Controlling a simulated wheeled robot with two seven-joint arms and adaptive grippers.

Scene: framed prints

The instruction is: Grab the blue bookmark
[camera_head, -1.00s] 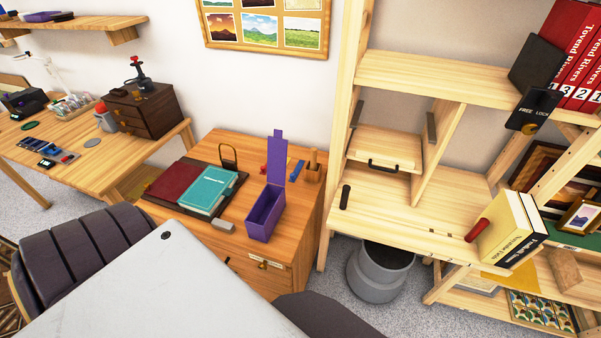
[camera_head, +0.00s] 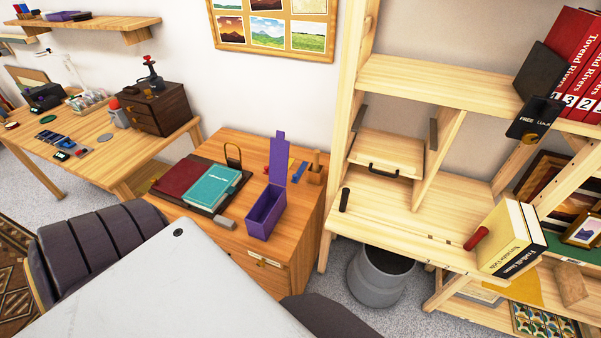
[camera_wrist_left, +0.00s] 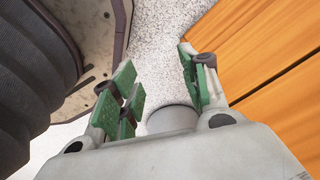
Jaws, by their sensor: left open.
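A small flat blue strip (camera_head: 298,171), which looks like the blue bookmark, lies on the wooden cabinet top (camera_head: 205,222) behind an open purple box (camera_head: 266,214) with its lid up. Part of the strip's surroundings is hidden by the lid. My left gripper (camera_wrist_left: 160,88) is open and empty in the left wrist view, with green pads apart. It is over the floor beside an orange wooden surface, away from the strip. Neither gripper shows in the head view.
A teal book (camera_head: 211,187) and a dark red book (camera_head: 184,176) lie on a dark tray left of the purple box. A wooden block holder (camera_head: 315,174) stands right of the strip. Dark padded chairs (camera_head: 95,245) and a grey bin (camera_head: 378,275) stand near the cabinet.

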